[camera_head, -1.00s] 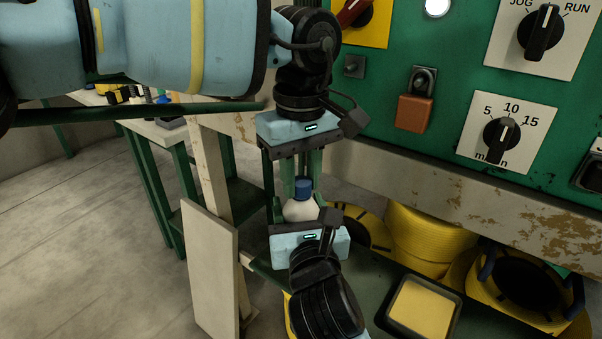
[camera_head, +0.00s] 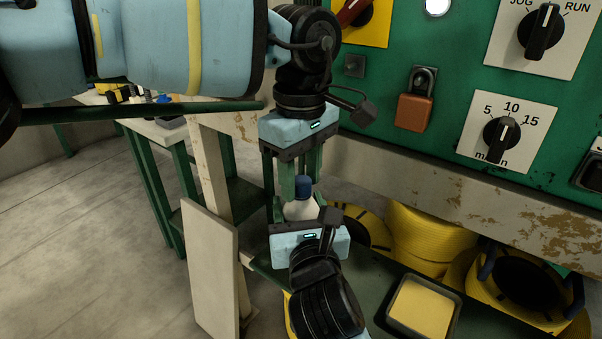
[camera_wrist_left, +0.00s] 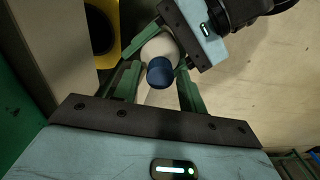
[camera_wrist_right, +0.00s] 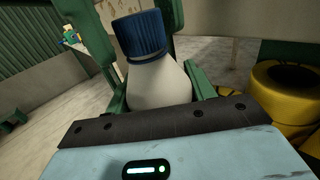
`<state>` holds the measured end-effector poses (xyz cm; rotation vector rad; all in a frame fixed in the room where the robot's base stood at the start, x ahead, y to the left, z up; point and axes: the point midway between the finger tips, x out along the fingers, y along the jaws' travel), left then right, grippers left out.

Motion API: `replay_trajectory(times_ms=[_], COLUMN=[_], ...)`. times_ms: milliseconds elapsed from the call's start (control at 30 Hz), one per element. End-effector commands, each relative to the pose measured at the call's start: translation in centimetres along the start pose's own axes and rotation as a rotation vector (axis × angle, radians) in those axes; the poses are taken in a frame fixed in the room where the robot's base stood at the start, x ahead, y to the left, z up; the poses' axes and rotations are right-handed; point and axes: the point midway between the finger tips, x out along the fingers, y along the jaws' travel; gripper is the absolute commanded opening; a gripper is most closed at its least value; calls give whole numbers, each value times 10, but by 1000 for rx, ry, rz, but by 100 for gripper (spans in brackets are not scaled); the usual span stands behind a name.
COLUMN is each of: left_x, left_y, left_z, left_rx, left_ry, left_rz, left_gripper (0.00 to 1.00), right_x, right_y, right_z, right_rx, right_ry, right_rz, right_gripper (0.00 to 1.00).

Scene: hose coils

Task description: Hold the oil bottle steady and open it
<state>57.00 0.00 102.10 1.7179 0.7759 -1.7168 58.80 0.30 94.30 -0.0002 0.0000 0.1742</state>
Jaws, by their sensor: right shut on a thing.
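The oil bottle has a white body (camera_wrist_right: 160,85) and a ribbed blue cap (camera_wrist_right: 141,36). My right gripper (camera_head: 300,215) comes from below and is shut on the bottle's body, holding it roughly upright; its fingers show on both sides of the body in the right wrist view. My left gripper (camera_head: 295,185) points down from above. Its green fingers are open on either side of the blue cap, which also shows in the left wrist view (camera_wrist_left: 160,72) with small gaps beside it. The cap sits on the bottle's neck.
A green control panel (camera_head: 450,75) with knobs and a padlock (camera_head: 415,110) stands at the right. Yellow hose coils (camera_head: 425,225) and a yellow-bottomed tray (camera_head: 422,307) lie below it. A pale upright board (camera_head: 210,265) stands to the left of the grippers.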

Motion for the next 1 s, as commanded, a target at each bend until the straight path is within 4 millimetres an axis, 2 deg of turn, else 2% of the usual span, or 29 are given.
replay_trajectory(times_ms=[333, 700, 900, 933, 1000], left_x=[-2, -41, -46, -46, -46], left_y=[0, 0, 0, 0, 0], left_z=[0, 0, 0, 0, 0], left_rx=[0, 0, 1, 1, -5], left_ry=[0, 0, 0, 0, 0], left_rz=[1, 2, 1, 1, 1], left_gripper=[49, 49, 49, 45, 45], right_x=[0, 0, 0, 0, 0], right_y=[0, 0, 0, 0, 0], right_z=[0, 0, 0, 0, 0], right_rx=[0, 0, 0, 0, 0], right_ry=[0, 0, 0, 0, 0], right_rz=[0, 0, 0, 0, 0], right_gripper=[0, 0, 0, 0, 0])
